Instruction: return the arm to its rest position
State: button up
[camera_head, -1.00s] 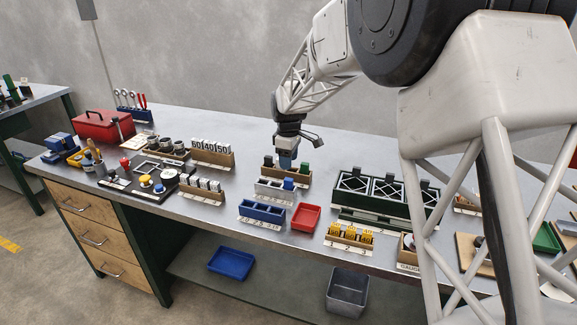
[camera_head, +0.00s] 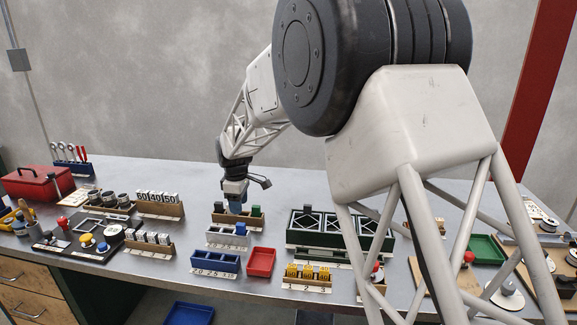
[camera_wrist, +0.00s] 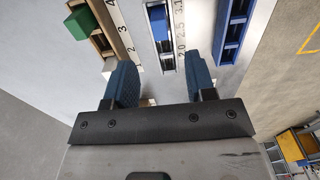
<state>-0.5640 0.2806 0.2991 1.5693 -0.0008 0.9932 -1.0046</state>
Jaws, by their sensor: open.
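My gripper (camera_head: 236,206) hangs from the arm over the middle of the workbench, pointing down. In the head view it overlaps a wooden rack (camera_head: 232,223) that holds dark green blocks; whether it touches the rack cannot be told there. In the wrist view my gripper (camera_wrist: 160,82) has its two blue fingers wide apart with nothing held between them. A green block (camera_wrist: 82,20) in the wooden rack shows at upper left, and a blue block (camera_wrist: 158,20) in a pale numbered rack (camera_wrist: 168,60) shows ahead of the fingers.
A blue tray (camera_head: 215,263), a red tray (camera_head: 261,262) and a rack of yellow pieces (camera_head: 307,279) stand nearer the front. A dark green fixture (camera_head: 340,245) with framed panels stands to the right. A row of number tiles (camera_head: 158,198) is at left. The bench behind is mostly clear.

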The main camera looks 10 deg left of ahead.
jog(key=s+d+r+m, duration=0.3)
jog(key=s+d+r, duration=0.2)
jog(key=d, duration=0.4)
jog(key=s+d+r+m+t, duration=0.1)
jog(key=s+d+r+m, duration=0.3)
jog(key=d, duration=0.6)
jog(key=s+d+r+m, duration=0.1)
jog(key=s+d+r, duration=0.45)
jog(key=d, duration=0.35)
jog(key=s+d+f+m, duration=0.1)
jog(key=s+d+m, duration=0.2)
jog(key=s+d, duration=0.3)
jog(key=s+d+f+m+t, duration=0.1)
jog(key=s+d+m, duration=0.2)
jog(key=s, duration=1)
jog(key=s+d+f+m, duration=0.1)
jog(key=s+d+m, duration=0.3)
jog(key=s+d, duration=0.5)
jog(key=shift+s+d+f+t, duration=0.15)
jog(key=shift+s+d+t, duration=0.2)
jog(key=shift+s, duration=0.35)
